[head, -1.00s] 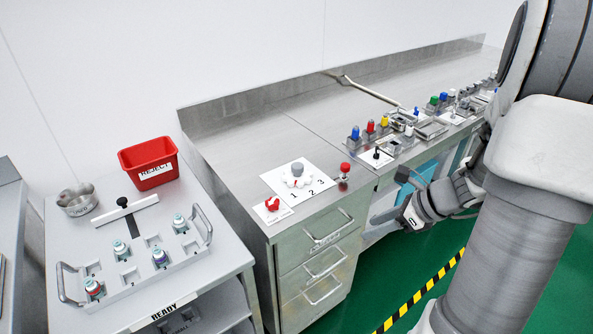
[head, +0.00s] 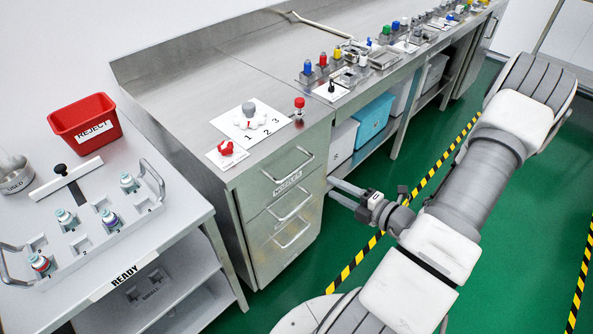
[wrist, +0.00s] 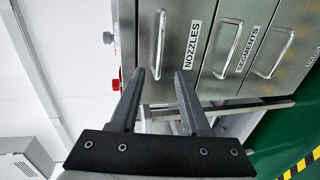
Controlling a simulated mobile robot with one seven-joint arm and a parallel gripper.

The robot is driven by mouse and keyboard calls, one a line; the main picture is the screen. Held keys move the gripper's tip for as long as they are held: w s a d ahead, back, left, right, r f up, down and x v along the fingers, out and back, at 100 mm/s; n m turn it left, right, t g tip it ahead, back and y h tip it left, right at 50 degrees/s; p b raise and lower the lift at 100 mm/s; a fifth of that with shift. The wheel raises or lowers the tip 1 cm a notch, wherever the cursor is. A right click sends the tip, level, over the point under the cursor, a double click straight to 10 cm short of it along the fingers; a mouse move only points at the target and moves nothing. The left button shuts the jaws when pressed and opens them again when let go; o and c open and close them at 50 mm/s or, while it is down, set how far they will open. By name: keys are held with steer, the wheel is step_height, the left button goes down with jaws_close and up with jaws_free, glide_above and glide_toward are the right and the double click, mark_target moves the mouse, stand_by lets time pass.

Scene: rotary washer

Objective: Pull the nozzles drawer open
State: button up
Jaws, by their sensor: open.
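The nozzles drawer (head: 275,172) is the top drawer of the steel cabinet, and its front looks flush and shut. Its bar handle (head: 287,165) shows in the head view above the NOZZLES label (head: 288,183). In the wrist view, which is turned sideways, the handle (wrist: 158,46) stands just beyond the fingertips and the label (wrist: 192,45) is to its right. My gripper (head: 333,187) is in front and to the right of the drawer, apart from it. In the wrist view my gripper (wrist: 160,70) is open with nothing between its fingers.
Two more handled drawers (head: 290,205) lie below. The red knob (head: 227,148), the numbered dial (head: 249,114) and a red button (head: 299,103) are on the worktop above. A cart (head: 180,222) with a tray stands left. The green floor before the cabinet is clear.

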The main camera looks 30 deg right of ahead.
mark_target(297, 168)
steer(key=b+x, duration=0.2)
steer(key=x, duration=1.2)
steer(key=shift+w+a, duration=0.1)
steer(key=shift+w, duration=0.2)
jaws_close()
stand_by(0.6)
